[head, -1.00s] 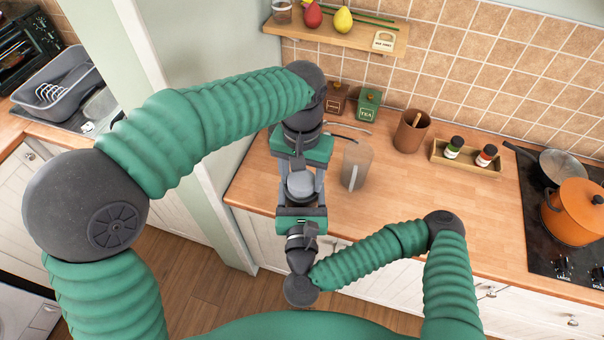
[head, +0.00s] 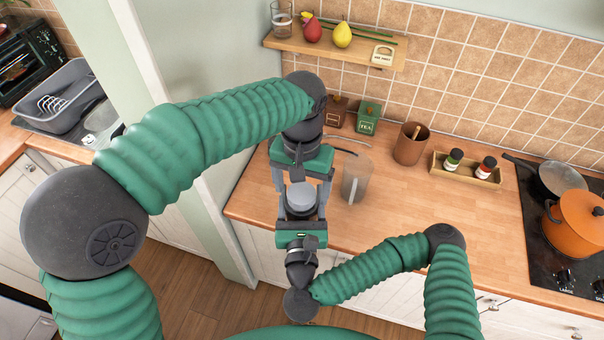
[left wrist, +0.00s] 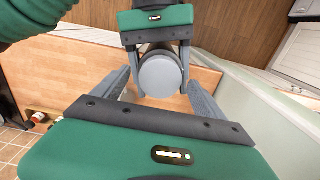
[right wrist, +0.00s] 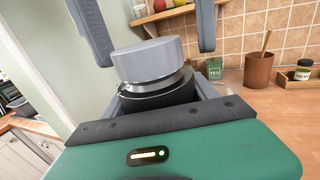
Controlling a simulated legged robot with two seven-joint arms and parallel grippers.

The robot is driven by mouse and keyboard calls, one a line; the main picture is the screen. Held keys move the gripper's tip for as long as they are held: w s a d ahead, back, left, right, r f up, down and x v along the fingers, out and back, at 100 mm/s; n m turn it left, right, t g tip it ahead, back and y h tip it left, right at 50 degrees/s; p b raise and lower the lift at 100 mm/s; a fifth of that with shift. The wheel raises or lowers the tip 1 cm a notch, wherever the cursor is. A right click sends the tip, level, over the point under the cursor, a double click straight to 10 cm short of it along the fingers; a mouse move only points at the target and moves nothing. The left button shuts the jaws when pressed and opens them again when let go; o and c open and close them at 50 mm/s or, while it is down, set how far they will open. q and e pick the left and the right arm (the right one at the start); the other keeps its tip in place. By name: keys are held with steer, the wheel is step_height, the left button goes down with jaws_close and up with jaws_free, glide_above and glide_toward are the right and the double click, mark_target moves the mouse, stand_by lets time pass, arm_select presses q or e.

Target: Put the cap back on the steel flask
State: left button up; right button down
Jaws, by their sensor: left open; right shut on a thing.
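The steel flask (right wrist: 155,100) is upright in my right gripper (head: 302,216), which is shut around its dark body. The grey round cap (right wrist: 148,62) sits on top of the flask's mouth. A thin steel ring shows under the cap's lower edge; I cannot tell whether it is fully seated. In the left wrist view the cap (left wrist: 160,75) is a flat grey disc hiding most of the flask. My left gripper (head: 301,186) is open above, its fingers on either side of the cap with gaps between.
The wooden counter (head: 400,215) lies just beyond my grippers. A clear pitcher (head: 355,178) stands close to the right of them. A brown utensil pot (head: 411,145), a spice tray (head: 466,172) and a green tea tin (head: 368,117) stand farther back. The counter's middle is clear.

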arm_select(q)
step_height(320, 180, up, 11)
steer(key=shift+w, duration=0.1)
stand_by(0.4)
steer(key=w+a+f+n+t+h, duration=0.1)
steer(key=w+a+f+n+t, duration=0.35)
steer(key=a+f+n, duration=0.95)
steer(key=s+a+f+m+g, duration=0.1)
steer(key=s+a+f+m, duration=0.1)
steer(key=s+f+m, duration=0.2)
steer(key=s+a+f+m+g+y, duration=0.1)
steer(key=s+a+f+m, duration=0.2)
steer(key=s, duration=0.8)
step_height(320, 180, down, 2)
steer(key=m, duration=0.3)
steer(key=shift+s+a, duration=0.15)
steer(key=shift+a, duration=0.15)
steer(key=shift+f, duration=0.1)
